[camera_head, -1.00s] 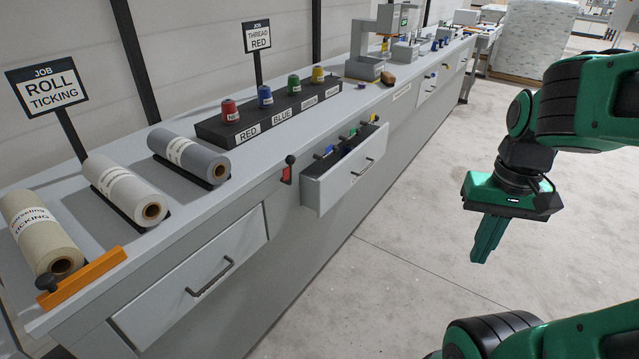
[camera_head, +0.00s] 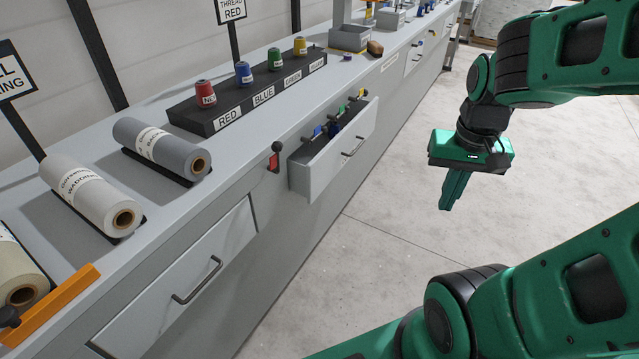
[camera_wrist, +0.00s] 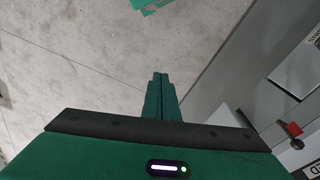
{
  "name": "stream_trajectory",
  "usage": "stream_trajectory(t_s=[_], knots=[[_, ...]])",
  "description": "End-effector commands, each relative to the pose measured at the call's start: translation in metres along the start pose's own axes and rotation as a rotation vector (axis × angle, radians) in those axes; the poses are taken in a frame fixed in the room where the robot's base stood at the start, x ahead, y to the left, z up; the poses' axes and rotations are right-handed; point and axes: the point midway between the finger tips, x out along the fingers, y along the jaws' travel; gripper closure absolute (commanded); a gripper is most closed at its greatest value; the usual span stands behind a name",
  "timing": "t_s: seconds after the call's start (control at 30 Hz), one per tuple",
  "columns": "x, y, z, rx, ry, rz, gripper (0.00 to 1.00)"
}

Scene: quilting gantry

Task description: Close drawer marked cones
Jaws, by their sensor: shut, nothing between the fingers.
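A grey drawer (camera_head: 330,168) stands pulled out from the long bench, with a dark bar handle (camera_head: 353,147) on its front. Blue, yellow and green items show inside it. I read no label on its front in the head view. In the wrist view a pale panel (camera_wrist: 290,72) with a partly cut-off label lies at the right edge; I cannot read the label fully. My gripper (camera_head: 447,204) is shut and empty, fingers pointing down, over the floor to the right of the drawer and apart from it. Its closed fingers also show in the wrist view (camera_wrist: 160,80).
A wide drawer (camera_head: 180,285) at the lower left sits closed. A red-based lever (camera_head: 274,158) stands beside the open drawer. Thread cones on a black rack (camera_head: 215,122) and fabric rolls (camera_head: 90,195) lie on the bench. The floor (camera_head: 390,230) between bench and arm is clear.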

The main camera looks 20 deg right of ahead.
Motion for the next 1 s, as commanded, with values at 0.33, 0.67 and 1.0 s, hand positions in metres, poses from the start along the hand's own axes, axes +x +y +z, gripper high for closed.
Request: stream_trajectory(t_s=[0.33,0.67,1.0], knots=[[0.079,-0.103,-0.107,0.076,0.253,-0.095,1.0],[0.139,-0.209,-0.148,0.183,0.388,-0.321,1.0],[0.157,-0.241,-0.155,0.228,0.415,-0.407,1.0]])
